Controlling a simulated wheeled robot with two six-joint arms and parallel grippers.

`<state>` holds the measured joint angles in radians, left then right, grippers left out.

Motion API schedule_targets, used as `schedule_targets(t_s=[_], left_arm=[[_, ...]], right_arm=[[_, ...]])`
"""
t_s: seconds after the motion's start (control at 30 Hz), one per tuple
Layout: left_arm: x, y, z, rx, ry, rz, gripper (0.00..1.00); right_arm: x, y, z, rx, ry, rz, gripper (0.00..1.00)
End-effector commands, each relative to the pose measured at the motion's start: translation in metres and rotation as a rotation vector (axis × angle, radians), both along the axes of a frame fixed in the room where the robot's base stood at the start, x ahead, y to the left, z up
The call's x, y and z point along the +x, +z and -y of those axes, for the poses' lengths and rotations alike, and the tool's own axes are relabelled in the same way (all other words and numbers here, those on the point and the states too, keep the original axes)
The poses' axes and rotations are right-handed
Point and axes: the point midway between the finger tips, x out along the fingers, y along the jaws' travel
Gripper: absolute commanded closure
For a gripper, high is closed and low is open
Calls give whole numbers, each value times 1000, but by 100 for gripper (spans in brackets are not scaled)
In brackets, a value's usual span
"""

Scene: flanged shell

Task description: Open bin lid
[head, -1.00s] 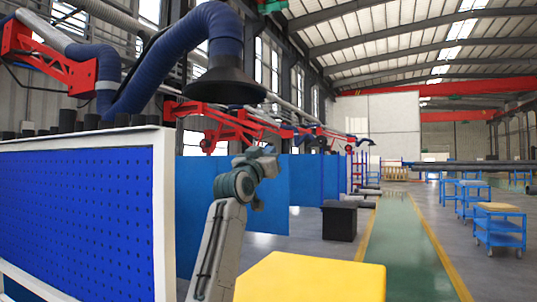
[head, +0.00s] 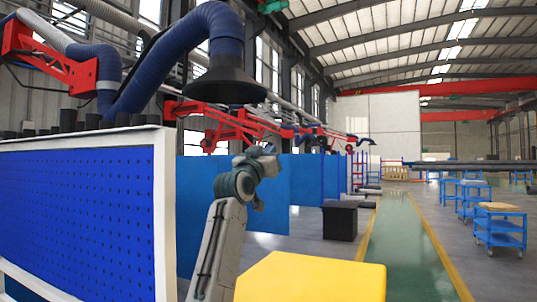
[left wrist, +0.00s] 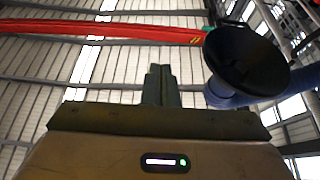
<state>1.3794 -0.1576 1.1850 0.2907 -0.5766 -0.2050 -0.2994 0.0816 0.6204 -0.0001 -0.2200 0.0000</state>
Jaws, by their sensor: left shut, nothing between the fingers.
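No bin lid can be made out for certain. A yellow flat-topped thing (head: 310,278) sits low in the head view, cut off by the bottom edge; I cannot tell whether it is the bin or its lid. My left gripper (head: 268,150) is at the end of my raised arm, left of and above the yellow thing and apart from it. In the left wrist view the left gripper (left wrist: 161,85) points up at the roof, its fingers together with nothing between them. My right gripper is not in view.
A blue perforated panel (head: 80,215) with a white frame stands close at left. A blue hose with a dark hood (head: 225,85) hangs above. A black box (head: 340,220) stands farther off on the floor. Blue carts (head: 500,228) stand at right; the green aisle (head: 400,240) is clear.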

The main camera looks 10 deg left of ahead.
Motion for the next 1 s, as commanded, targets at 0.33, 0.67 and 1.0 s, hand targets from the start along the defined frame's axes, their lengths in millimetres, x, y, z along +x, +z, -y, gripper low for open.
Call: schedule_targets(t_s=[0.33,0.67,1.0], left_arm=[[-31,-22,-11,-1,0,2,100],[-82,-44,-27,0,0,2,100],[-93,-47,-30,0,0,-1,100]], right_arm=[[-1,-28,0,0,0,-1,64],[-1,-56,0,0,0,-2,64],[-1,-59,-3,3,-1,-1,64]])
